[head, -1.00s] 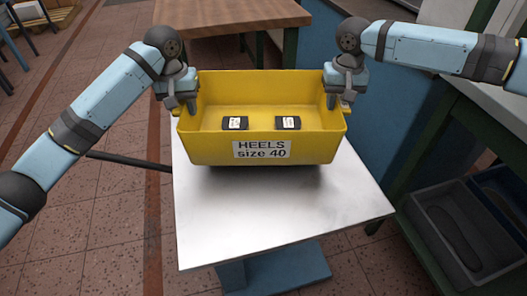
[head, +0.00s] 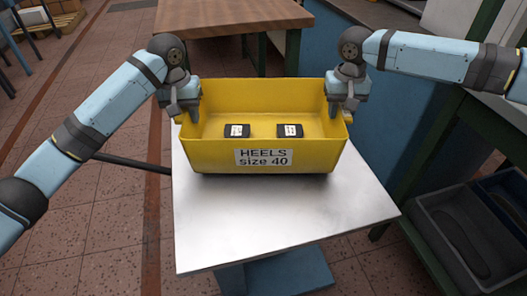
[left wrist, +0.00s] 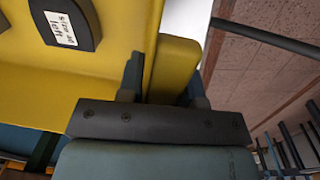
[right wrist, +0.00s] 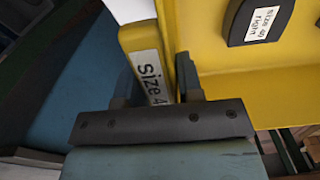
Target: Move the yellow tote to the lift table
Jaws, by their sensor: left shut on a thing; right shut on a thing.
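The yellow tote (head: 210,158), labelled "HEELS size 40", is upright over the back part of the lift table's pale metal top (head: 285,230). Its underside is close to the top; I cannot tell whether it touches. Two dark heel blocks, one on the left (head: 237,131) and one on the right (head: 290,131), lie inside. My left gripper (head: 182,107) is shut on the tote's left side grip, seen between the fingers in the left wrist view (left wrist: 162,88). My right gripper (head: 344,105) is shut on the right side grip, also between fingers in the right wrist view (right wrist: 155,88).
A wooden-topped table (head: 230,17) stands behind the tote. At the right, a green-framed bench (head: 436,150) holds grey bins (head: 465,235) low down. The front of the lift table's top is bare. Tiled floor (head: 95,215) lies open at the left.

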